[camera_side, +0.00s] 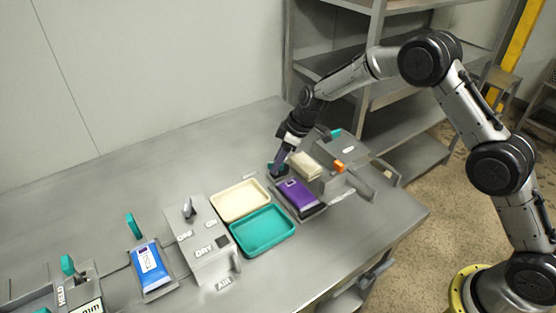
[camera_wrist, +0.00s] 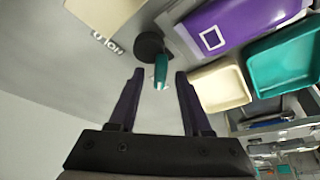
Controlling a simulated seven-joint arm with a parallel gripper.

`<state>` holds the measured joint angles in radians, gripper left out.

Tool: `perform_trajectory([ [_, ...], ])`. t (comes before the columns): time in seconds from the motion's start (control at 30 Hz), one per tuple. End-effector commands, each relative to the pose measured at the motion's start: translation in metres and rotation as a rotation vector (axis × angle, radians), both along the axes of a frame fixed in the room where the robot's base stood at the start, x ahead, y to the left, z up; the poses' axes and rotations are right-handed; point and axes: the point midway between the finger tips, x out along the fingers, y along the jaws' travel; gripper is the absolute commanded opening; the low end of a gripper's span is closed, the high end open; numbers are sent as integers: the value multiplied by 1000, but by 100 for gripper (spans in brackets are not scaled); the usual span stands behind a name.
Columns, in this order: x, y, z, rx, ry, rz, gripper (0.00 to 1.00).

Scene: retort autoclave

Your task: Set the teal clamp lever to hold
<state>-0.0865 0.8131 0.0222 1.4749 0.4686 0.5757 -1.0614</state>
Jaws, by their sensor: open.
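The teal clamp lever (camera_wrist: 161,68) rises from a dark round pivot (camera_wrist: 148,44) in the wrist view. A HOLD label (camera_wrist: 107,42) lies on the grey surface left of it. My gripper (camera_wrist: 159,76) is open, with its two dark fingers on either side of the lever's tip in that view; I cannot tell whether they touch it. In the side view my gripper (camera_side: 277,171) points down beside the purple pouch (camera_side: 299,193), and the lever's teal (camera_side: 271,167) shows only partly at the fingertips.
A cream tray (camera_side: 240,200) and a teal tray (camera_side: 263,232) sit left of the purple pouch. A cream block (camera_side: 304,165) and a grey box with an orange part (camera_side: 339,166) stand to its right. Other teal levers (camera_side: 131,225) stand farther left, near a blue pouch (camera_side: 150,265).

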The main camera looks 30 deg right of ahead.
Motion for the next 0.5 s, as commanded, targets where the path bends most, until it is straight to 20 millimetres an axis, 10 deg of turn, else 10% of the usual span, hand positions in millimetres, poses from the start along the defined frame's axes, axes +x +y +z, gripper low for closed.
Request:
perform_trajectory([
  [0.27,1,1,-1,0,-2,1,49],
  [0.5,1,1,-1,1,-1,0,9],
])
